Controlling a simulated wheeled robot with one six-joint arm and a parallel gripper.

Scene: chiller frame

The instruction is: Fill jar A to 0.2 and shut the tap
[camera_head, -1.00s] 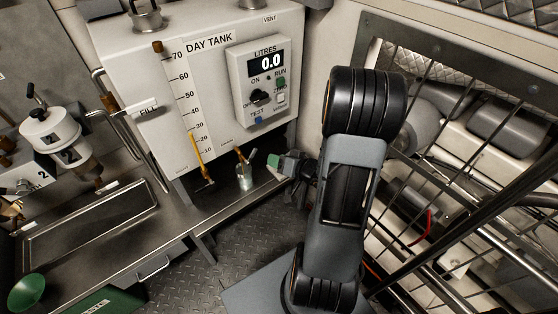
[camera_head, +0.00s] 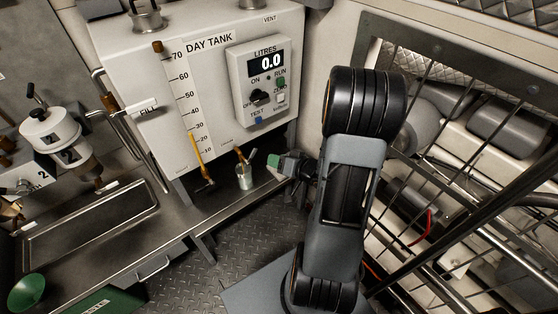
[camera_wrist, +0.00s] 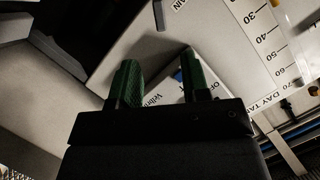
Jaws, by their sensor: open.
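A small clear or silvery jar (camera_head: 244,178), apparently jar A, stands upright on the bench ledge below the day tank (camera_head: 135,75). A brass tap (camera_head: 240,154) with a grey lever (camera_head: 252,154) comes out of the tank just above it. The jar's letter and liquid level are too small to read. My gripper (camera_head: 275,161) is just right of the tap and jar, apart from both. Its green-padded fingers (camera_wrist: 160,72) are spread with nothing between them in the wrist view. The jar cannot be made out in that view. The litres display (camera_head: 266,63) reads 0.0.
A second brass outlet (camera_head: 205,183) sits left of the jar below the yellow sight tube (camera_head: 197,150). A metal tray (camera_head: 90,222), a white pot marked 2 (camera_head: 55,135) and a green funnel (camera_head: 26,292) are further left. A barred metal frame (camera_head: 440,130) stands on the right.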

